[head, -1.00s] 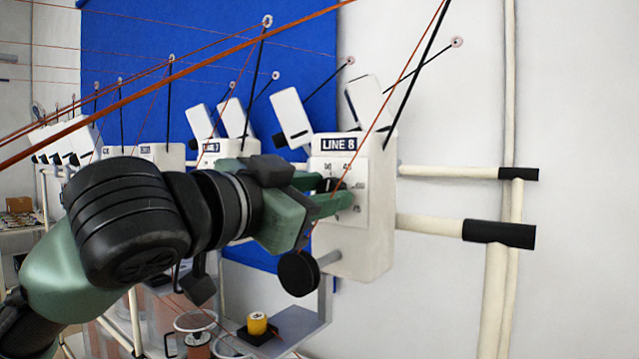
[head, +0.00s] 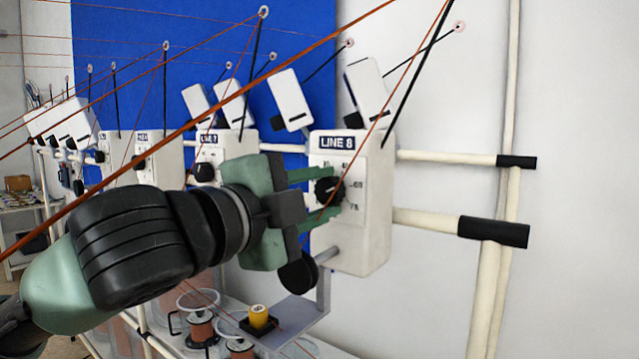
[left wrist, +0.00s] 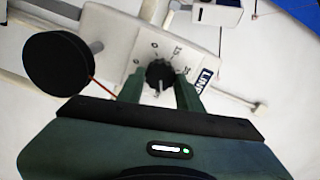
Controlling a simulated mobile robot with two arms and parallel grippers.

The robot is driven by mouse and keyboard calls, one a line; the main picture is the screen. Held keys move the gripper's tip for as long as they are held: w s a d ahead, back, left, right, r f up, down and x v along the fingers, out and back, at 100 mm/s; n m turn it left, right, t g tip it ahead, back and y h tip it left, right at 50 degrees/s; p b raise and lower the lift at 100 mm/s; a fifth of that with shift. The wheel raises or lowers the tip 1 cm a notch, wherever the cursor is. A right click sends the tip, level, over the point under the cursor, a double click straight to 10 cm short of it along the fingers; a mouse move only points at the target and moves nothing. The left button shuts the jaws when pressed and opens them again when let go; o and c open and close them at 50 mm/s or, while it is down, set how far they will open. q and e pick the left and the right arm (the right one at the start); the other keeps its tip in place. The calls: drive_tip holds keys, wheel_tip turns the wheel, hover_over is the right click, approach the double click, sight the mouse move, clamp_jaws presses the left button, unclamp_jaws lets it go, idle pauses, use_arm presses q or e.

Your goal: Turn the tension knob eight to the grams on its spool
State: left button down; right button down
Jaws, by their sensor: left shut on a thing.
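The tension knob eight (head: 328,190) is a black round knob on the white LINE 8 box (head: 350,245). It also shows in the left wrist view (left wrist: 160,73), with a pale pointer mark toward the gripper palm. My left gripper (head: 326,194) is shut on the knob, one green finger above and one below it in the head view. In the left wrist view the fingers (left wrist: 160,90) flank it. Dial numbers (head: 356,184) are printed around the knob; some are hidden or too small to read. My right gripper is out of view.
Orange yarns (head: 210,115) cross in front of the boxes. The LINE 7 box (head: 235,146) stands to the left. Cream rails (head: 447,158) run along the wall at right.

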use_arm(q)
drive_tip(key=shift+m+p, duration=0.35)
drive_tip(key=shift+m, duration=0.65)
drive_tip(key=c, duration=0.9)
unclamp_jaws()
drive_tip(key=shift+c, duration=0.2)
drive_tip(key=shift+f, duration=0.1)
drive_tip(key=b+v, duration=0.3)
drive_tip(key=v, duration=0.4)
drive_tip(key=shift+s+a, duration=0.25)
drive_tip(key=shift+s, duration=0.05)
